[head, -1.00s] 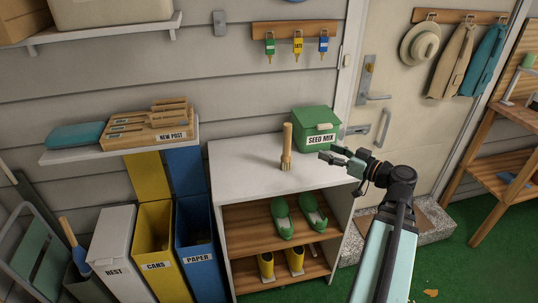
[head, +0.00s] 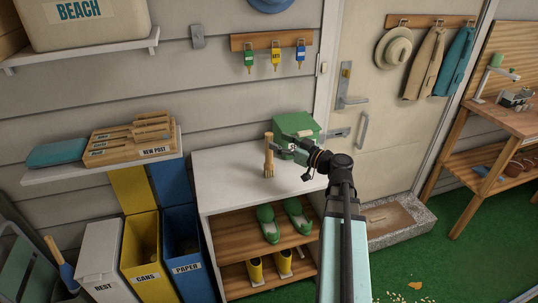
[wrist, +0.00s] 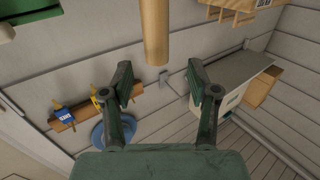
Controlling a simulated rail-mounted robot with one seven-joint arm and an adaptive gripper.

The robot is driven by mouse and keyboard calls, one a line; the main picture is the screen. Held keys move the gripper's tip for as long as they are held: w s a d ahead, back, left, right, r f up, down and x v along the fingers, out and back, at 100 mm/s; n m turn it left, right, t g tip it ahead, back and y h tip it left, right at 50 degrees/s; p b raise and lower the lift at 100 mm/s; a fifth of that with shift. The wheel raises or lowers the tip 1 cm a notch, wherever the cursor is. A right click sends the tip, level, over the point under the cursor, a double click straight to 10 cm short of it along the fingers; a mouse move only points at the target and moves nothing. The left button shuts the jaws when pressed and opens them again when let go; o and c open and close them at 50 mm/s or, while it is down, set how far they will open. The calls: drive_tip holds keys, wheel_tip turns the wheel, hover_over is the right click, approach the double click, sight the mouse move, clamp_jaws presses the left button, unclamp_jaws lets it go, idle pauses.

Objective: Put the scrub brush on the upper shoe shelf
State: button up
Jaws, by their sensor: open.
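The scrub brush (head: 269,160), a wooden handle with bristles at the bottom, stands upright on the white top of the shoe cabinet (head: 220,185). My gripper (head: 277,149) is open beside the upper handle, at its right in the head view. In the wrist view the handle (wrist: 155,30) lines up with the gap between the open fingers (wrist: 160,82); I cannot tell whether it is between them. The upper shoe shelf (head: 236,229) is the wooden board below the top. Green clogs (head: 269,225) stand on its middle and right; its left part is bare.
A green box (head: 300,122) stands behind my gripper on the cabinet top. Yellow boots (head: 255,270) stand on the lower shelf (head: 235,283). Bins, including a blue one (head: 182,245), stand left of the cabinet. Keys (head: 276,58) hang on the wall above.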

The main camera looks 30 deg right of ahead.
sight(272, 137)
drive_tip(key=p+x, duration=0.2)
drive_tip(key=x, duration=0.3)
drive_tip(key=shift+w+p, duration=0.35)
drive_tip(key=shift+p, duration=0.05)
clamp_jaws()
